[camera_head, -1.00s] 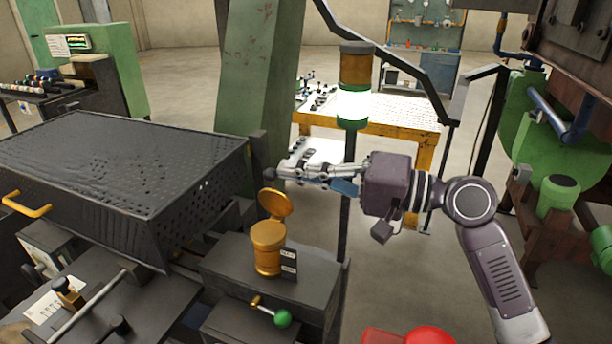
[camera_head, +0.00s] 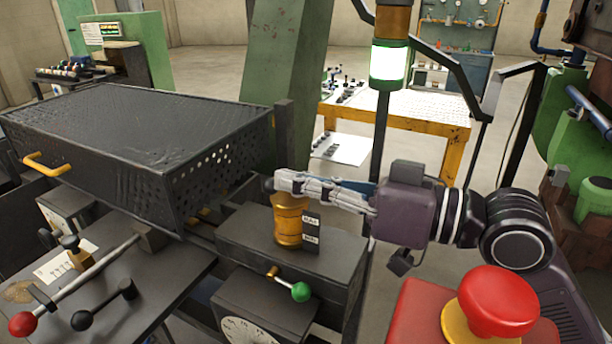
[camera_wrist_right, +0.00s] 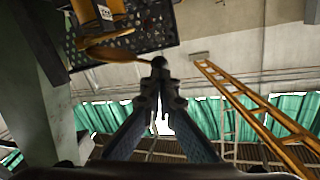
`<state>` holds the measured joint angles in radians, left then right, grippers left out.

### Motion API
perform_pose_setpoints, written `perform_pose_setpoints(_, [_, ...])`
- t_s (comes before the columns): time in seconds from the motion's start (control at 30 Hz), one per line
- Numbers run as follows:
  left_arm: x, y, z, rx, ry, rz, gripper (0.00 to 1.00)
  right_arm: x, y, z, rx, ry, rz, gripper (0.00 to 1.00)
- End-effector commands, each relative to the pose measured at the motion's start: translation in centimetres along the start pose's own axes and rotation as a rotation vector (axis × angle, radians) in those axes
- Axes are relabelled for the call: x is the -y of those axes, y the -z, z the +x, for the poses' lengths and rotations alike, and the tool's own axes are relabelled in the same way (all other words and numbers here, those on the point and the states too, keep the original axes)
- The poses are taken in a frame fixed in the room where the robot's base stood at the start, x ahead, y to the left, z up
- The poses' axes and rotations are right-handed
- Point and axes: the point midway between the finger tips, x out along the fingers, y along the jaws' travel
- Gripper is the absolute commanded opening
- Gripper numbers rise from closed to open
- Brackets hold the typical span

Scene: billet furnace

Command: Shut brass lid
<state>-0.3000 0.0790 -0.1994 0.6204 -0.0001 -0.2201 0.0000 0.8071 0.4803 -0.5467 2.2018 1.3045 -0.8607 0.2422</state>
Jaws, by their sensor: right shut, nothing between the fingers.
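The brass pot (camera_head: 288,222) stands upright on a dark box in the head view. Its top and its lid are hidden there behind my right gripper (camera_head: 272,184), which lies across just above the pot, fingers pointing left. The right gripper is shut and empty. In the right wrist view the brass lid (camera_wrist_right: 122,53) shows nearly edge-on, just left of the closed fingertips (camera_wrist_right: 158,64). The lid's exact angle and whether the fingers touch it cannot be told. My left gripper is not in view.
A black perforated cover (camera_head: 130,130) with a yellow handle stands left of the pot. A green-knobbed lever (camera_head: 300,291) is below it. A large red button (camera_head: 497,300) is at the lower right. A lamp post (camera_head: 388,64) rises behind my right arm.

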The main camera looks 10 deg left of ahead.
Motion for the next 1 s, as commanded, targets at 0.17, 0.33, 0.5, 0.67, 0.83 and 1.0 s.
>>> perform_pose_setpoints(0.17, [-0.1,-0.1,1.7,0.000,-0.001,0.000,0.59,0.4,-1.9,0.2,0.002,-0.004,-0.140,0.00])
perform_pose_setpoints(0.33, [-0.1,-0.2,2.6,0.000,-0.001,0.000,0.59,0.6,-2.9,0.2,0.002,-0.009,-0.244,0.00])
perform_pose_setpoints(0.5, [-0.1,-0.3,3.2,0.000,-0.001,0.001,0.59,0.6,-3.5,0.3,0.002,-0.014,-0.314,0.00])
perform_pose_setpoints(0.67, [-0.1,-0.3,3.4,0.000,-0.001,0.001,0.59,0.6,-3.8,0.3,0.001,-0.016,-0.348,0.00])
perform_pose_setpoints(0.83, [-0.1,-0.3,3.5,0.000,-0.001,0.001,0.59,0.6,-3.9,0.3,0.001,-0.016,-0.361,0.00])
perform_pose_setpoints(1.0, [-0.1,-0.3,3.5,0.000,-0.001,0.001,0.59,0.6,-3.8,0.3,0.001,-0.017,-0.362,0.00])
